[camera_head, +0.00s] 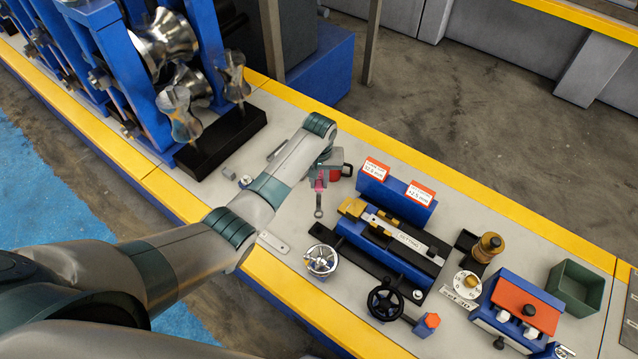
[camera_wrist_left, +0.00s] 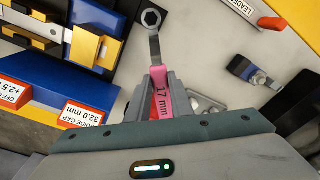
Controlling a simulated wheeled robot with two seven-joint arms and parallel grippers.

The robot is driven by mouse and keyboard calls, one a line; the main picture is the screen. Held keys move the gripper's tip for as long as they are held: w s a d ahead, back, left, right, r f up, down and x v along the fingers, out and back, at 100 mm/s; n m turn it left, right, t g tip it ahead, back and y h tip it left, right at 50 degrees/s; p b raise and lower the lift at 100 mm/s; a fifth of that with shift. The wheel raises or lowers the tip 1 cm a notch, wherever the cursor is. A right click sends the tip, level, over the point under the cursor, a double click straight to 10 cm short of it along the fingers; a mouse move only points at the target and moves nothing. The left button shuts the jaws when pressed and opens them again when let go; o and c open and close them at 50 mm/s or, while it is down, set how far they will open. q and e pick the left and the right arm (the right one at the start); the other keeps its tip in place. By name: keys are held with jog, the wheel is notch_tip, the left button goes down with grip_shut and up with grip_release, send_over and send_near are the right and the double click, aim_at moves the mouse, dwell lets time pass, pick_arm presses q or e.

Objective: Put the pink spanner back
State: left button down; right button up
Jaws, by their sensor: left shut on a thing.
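The pink spanner (camera_head: 319,200) has a grey ring end and hangs below my left gripper (camera_head: 324,174) over the light bench top, left of the blue block with white labels. In the left wrist view, the pink handle (camera_wrist_left: 162,95) reads "17 mm" and sits between the jaws of my left gripper (camera_wrist_left: 161,88), which is shut on it. The ring end points away from the jaws. I cannot tell whether the spanner touches the bench. My right gripper is not in view.
Blue roller stands (camera_head: 160,70) are at the upper left. A green bin (camera_head: 575,287) is at the far right. A yellow edge (camera_head: 290,300) borders the bench.

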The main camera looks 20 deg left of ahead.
pick_arm(q)
jog(key=shift+r, duration=1.7)
jog(key=shift+r, duration=0.1)
jog(key=shift+r, duration=0.2)
notch_tip(320, 180, up, 7)
notch_tip(320, 180, up, 5)
jog(key=b, duration=0.3)
send_over(319, 182)
jog(key=w+d, duration=0.1)
jog(key=w, duration=0.2)
notch_tip(319, 182, up, 5)
jog(key=s+d+m+b, duration=0.2)
jog(key=b, duration=0.2)
jog(key=s+a+f+b, duration=0.1)
jog(key=s+f+b, duration=0.1)
jog(key=s, duration=0.5)
jog(key=s+a+f+b, duration=0.1)
jog(key=s+a+b, duration=0.1)
jog(key=s, duration=0.6)
jog(key=s+a+f+m+b, duration=0.1)
jog(key=s+a+f+b, duration=0.1)
jog(key=s+b, duration=0.2)
jog(key=s, duration=0.3)
jog(key=shift+s+f+b, duration=0.3)
jog(key=shift+f+b, duration=0.05)
jog(key=shift+w+d, duration=0.1)
jog(key=shift+w, duration=0.05)
